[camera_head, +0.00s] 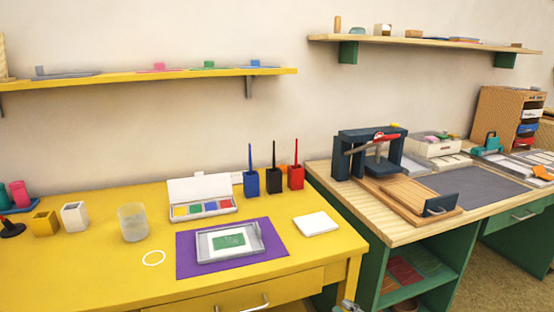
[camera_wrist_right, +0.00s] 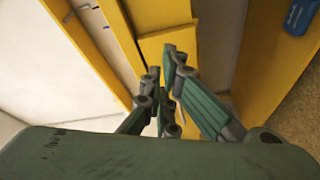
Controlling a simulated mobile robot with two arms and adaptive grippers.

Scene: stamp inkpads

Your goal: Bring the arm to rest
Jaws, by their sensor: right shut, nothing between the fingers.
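My right gripper (camera_head: 349,306) barely shows at the bottom edge of the head view, low in front of the yellow table (camera_head: 95,270) near its right front corner. In the right wrist view the green fingers of my right gripper (camera_wrist_right: 163,80) are together with nothing held between them. Yellow wooden parts show beyond the fingers there. Most of the right arm is hidden below the head view. My left gripper is in neither view.
On the yellow table, a purple mat (camera_head: 185,262) bears a grey tray (camera_head: 203,251) with a green print. A glass (camera_head: 132,224), an open paint box (camera_head: 200,185) and brush cups (camera_head: 274,180) stand around it. A wooden workbench (camera_head: 402,233) with a press (camera_head: 345,155) is at right.

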